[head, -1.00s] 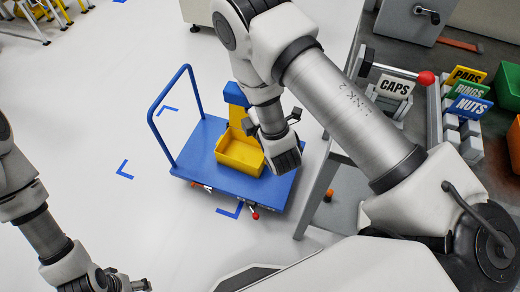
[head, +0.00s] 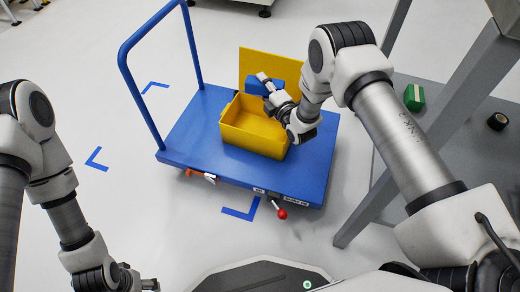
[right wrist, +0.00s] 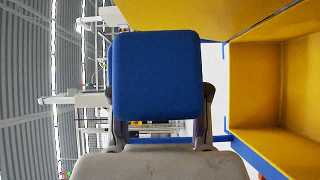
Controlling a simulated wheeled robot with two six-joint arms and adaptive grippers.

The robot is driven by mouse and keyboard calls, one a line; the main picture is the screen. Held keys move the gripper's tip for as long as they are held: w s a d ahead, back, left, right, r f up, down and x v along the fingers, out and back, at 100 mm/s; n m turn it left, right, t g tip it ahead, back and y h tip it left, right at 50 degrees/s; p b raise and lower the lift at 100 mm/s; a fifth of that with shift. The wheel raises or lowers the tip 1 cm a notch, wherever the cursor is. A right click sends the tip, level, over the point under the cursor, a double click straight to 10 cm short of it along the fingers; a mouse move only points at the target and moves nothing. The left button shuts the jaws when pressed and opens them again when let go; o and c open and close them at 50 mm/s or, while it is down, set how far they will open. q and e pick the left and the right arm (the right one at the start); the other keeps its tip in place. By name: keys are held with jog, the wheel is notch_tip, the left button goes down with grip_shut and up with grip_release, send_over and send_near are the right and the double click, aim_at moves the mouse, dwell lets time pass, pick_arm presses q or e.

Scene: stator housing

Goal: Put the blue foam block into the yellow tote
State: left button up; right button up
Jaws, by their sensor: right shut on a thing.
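The blue foam block (head: 257,88) is in my right gripper (head: 270,87), which is shut on it. In the head view they appear at the back rim of the yellow tote (head: 250,142), in front of an upright yellow panel (head: 265,62). In the right wrist view the block (right wrist: 157,75) sits between the fingers, with the tote's open inside (right wrist: 285,90) to the right. The block's exact height above the rim is hard to tell. The tote looks empty where its inside shows. My left gripper (head: 143,283) is low at the bottom left, away from the tote; its opening is unclear.
The tote stands on a blue cart (head: 195,125) with a tall blue handle (head: 130,85) at its left. A grey table (head: 465,150) stands to the right, with a green item (head: 414,97) and a black roll (head: 497,121) on it. White floor is clear to the left.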

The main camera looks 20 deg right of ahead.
notch_tip(320, 180, down, 7)
jog(key=b, duration=0.5)
jog(key=shift+w+r, duration=0.15)
jog(key=shift+r, duration=0.05)
jog(key=shift+d, duration=0.1)
jog(key=o, duration=1.2)
jog(key=v, duration=1.2)
